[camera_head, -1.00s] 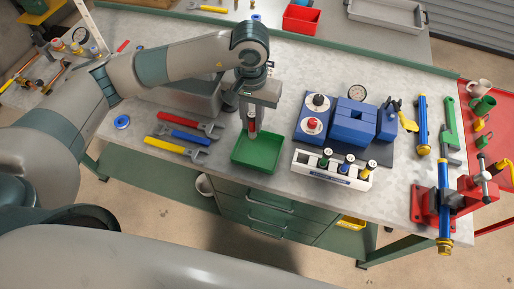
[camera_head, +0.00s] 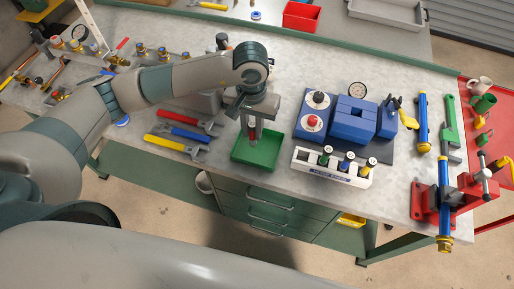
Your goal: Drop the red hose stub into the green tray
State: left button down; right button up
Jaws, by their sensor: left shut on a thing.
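My left gripper (camera_head: 254,122) points down over the green tray (camera_head: 270,162) and is shut on the red hose stub (camera_head: 252,133). The stub hangs upright between the fingers, and its lower end is low over the tray's back part. I cannot tell whether it touches the tray floor. The tray is an open square box at the front edge of the grey bench. My right gripper is out of view.
A white rack (camera_head: 333,167) with several coloured stubs stands right of the tray. A blue block fixture (camera_head: 352,122) is behind it. Wrenches (camera_head: 178,147) lie left of the tray. A red vice (camera_head: 465,190) is at the far right.

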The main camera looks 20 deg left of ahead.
pick_arm(q)
jog(key=shift+f, duration=0.25)
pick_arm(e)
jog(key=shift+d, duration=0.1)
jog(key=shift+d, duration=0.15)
pick_arm(q)
jog(key=c, duration=1.5)
grip_release()
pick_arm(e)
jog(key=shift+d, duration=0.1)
pick_arm(q)
jog(key=shift+r, duration=0.1)
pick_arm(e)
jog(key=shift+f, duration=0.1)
pick_arm(q)
jog(key=shift+r+b, duration=0.35)
jog(key=shift+r, duration=0.15)
jog(key=shift+r+b, duration=2.7)
jog(key=shift+r, duration=5.4)
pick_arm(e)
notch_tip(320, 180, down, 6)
